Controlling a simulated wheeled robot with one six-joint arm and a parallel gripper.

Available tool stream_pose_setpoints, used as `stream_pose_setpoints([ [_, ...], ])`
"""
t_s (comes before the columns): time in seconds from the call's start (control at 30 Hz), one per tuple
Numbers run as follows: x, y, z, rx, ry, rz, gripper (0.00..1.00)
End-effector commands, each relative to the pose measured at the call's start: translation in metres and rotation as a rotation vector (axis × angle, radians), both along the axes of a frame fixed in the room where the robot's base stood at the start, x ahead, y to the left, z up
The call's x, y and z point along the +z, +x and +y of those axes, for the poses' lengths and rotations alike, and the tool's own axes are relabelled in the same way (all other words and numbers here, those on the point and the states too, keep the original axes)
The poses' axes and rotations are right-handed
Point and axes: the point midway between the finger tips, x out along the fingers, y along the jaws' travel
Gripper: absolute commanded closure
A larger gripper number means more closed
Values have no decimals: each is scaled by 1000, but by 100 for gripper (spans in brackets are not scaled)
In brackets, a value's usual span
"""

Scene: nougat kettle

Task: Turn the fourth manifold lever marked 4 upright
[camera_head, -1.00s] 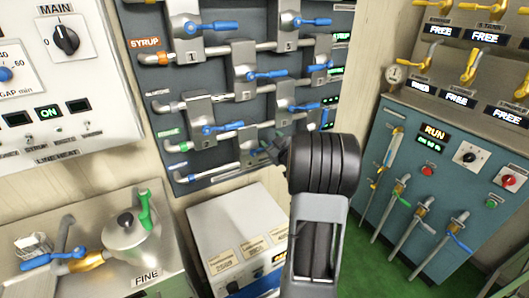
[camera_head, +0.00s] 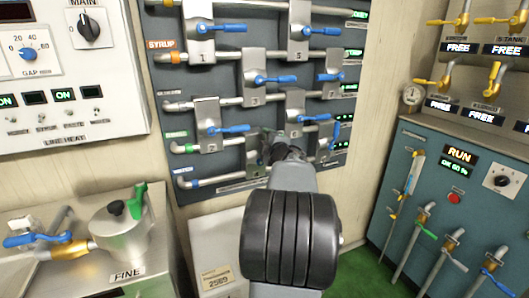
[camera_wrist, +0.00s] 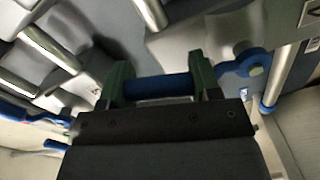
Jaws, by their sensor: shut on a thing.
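The grey manifold panel (camera_head: 180,110) carries silver valve plates with blue levers in staggered rows. Plate 1 (camera_head: 199,50) is at top left, its lever (camera_head: 222,27) lying sideways. In the lowest row, my gripper (camera_head: 268,145) is at a plate (camera_head: 253,160) left of centre; my arm hides its lever and any number. In the wrist view, the green fingers of my gripper (camera_wrist: 160,80) are shut around a blue lever (camera_wrist: 160,89). A blue pivot end (camera_wrist: 255,63) shows to the right. I cannot tell whether the held lever is upright.
Neighbouring blue levers (camera_head: 230,128) and (camera_head: 313,117) are close to my gripper. A steel pot (camera_head: 125,228) stands at lower left. A white box (camera_head: 215,250) is below the panel. A blue-green RUN cabinet (camera_head: 460,170) with several levers stands right.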

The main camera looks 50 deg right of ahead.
Motion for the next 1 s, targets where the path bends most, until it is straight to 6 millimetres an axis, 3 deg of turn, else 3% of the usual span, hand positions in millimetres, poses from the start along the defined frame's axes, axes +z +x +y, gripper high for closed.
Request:
stream_pose_setpoints([
  [0.4, 1, 10, 18, 0, -218, 108, 85],
  [1.0, 3, 13, 23, 3, -280, 138, 85],
])
